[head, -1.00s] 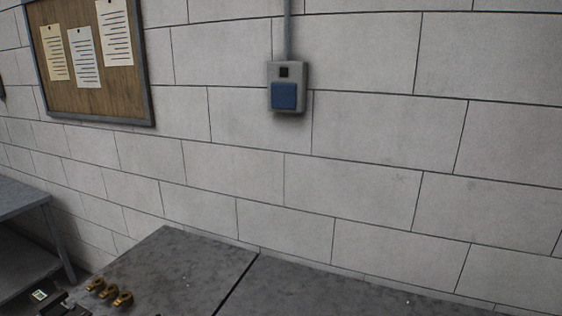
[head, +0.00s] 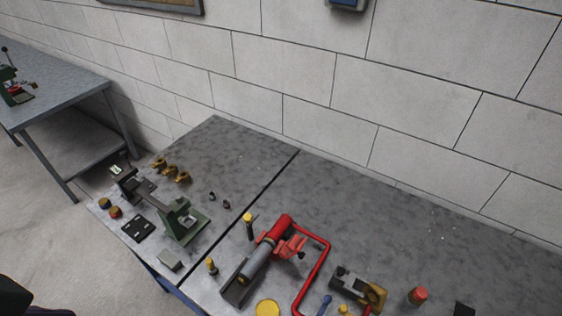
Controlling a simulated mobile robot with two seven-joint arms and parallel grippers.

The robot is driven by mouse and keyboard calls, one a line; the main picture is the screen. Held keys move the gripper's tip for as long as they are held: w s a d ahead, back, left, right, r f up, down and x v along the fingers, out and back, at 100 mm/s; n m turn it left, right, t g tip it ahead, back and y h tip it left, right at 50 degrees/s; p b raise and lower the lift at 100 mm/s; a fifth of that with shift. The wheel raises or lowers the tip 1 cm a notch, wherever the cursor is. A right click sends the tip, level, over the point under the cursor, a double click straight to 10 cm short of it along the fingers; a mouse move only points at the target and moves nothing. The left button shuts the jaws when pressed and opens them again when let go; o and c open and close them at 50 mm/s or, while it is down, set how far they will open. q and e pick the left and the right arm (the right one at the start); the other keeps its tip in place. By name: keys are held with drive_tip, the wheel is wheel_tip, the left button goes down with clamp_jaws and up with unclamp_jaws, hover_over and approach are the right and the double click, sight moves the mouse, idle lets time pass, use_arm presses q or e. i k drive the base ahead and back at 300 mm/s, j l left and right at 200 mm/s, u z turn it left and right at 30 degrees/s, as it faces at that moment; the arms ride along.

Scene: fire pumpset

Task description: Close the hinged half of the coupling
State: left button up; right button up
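On the grey workbench, a grey and red pipe assembly (head: 262,258) lies at a slant in a dark cradle, low in the middle of the head view. A red part (head: 292,246) stands out from its right side near the upper end. It looks like the hinged half of the coupling, standing open, but it is too small to be sure. Neither of my grippers can be made out. A dark shape at the lower left corner may be part of my own arm.
A bent red pipe (head: 319,272) rises right of the assembly. A grey and brass fitting (head: 358,288), a red-topped piece (head: 418,295) and a yellow disc (head: 268,307) are nearby. A green vise-like device (head: 183,222) stands left. The bench's back right is mostly clear.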

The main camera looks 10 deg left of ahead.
sight(289, 248)
drive_tip(key=k+l+u, duration=0.4)
drive_tip(key=l, duration=0.2)
drive_tip(key=k+l+u, duration=0.35)
drive_tip(key=l, duration=0.2)
drive_tip(key=k, duration=0.05)
